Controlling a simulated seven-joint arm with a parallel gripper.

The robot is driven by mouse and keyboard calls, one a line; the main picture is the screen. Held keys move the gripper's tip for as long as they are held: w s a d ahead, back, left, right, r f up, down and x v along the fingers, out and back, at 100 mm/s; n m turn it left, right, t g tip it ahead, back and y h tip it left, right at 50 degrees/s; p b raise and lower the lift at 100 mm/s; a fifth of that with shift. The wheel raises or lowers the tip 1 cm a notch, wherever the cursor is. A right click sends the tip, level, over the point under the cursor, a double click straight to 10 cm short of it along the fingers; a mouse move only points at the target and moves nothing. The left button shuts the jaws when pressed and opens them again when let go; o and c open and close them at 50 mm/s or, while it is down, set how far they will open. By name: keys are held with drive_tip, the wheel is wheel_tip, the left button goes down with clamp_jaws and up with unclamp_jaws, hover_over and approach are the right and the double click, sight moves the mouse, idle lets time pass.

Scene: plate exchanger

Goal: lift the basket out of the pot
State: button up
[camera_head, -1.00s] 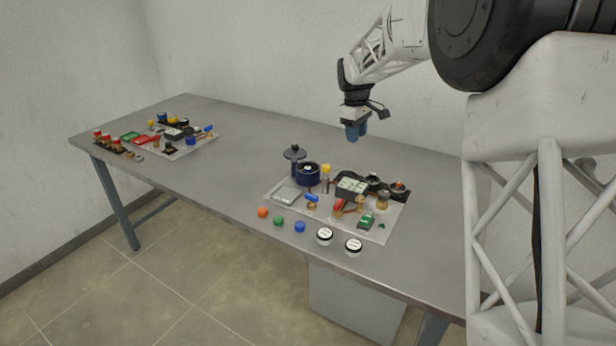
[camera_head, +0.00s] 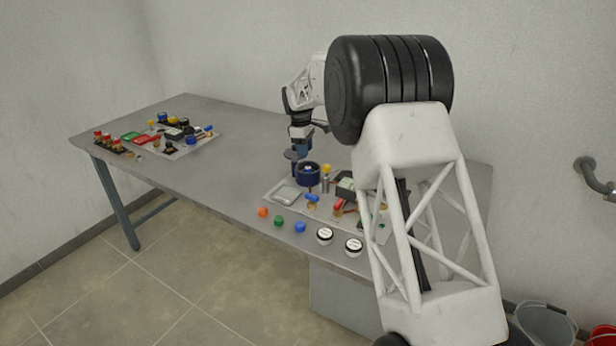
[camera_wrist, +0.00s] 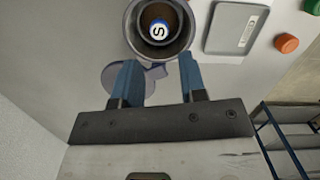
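The dark blue pot (camera_head: 308,180) stands on the table beside the left end of the grey board. In the wrist view the round pot (camera_wrist: 134,32) is seen from above, just ahead of my fingertips. Inside it is a dark, brownish interior with a blue-and-white piece marked "S" (camera_wrist: 159,30); I cannot clearly tell the basket from the pot's inner wall. My gripper (camera_wrist: 158,60) is open and empty, its two blue fingers apart. In the head view my gripper (camera_head: 302,153) is above and slightly left of the pot, near the lid.
A blue-grey lid-like disc (camera_wrist: 115,79) lies partly behind my left finger. A flat grey plate (camera_wrist: 236,28) and an orange button (camera_wrist: 287,43) are to the pot's right. Green and blue buttons and two white-topped jars (camera_head: 325,235) line the table's front. The table's middle left is clear.

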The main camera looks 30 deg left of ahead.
sight(308, 168)
drive_tip(key=shift+d+f, duration=0.15)
drive_tip(key=shift+f, duration=1.05)
drive_tip(key=shift+f, duration=0.1)
drive_tip(key=shift+w+d+f, duration=0.1)
drive_tip(key=shift+d+f, duration=0.1)
drive_tip(key=shift+f, duration=1.05)
drive_tip(key=shift+w+d+f, duration=0.1)
drive_tip(key=shift+d+f, duration=0.05)
drive_tip(key=shift+f, duration=1.1)
drive_tip(key=c, duration=0.7)
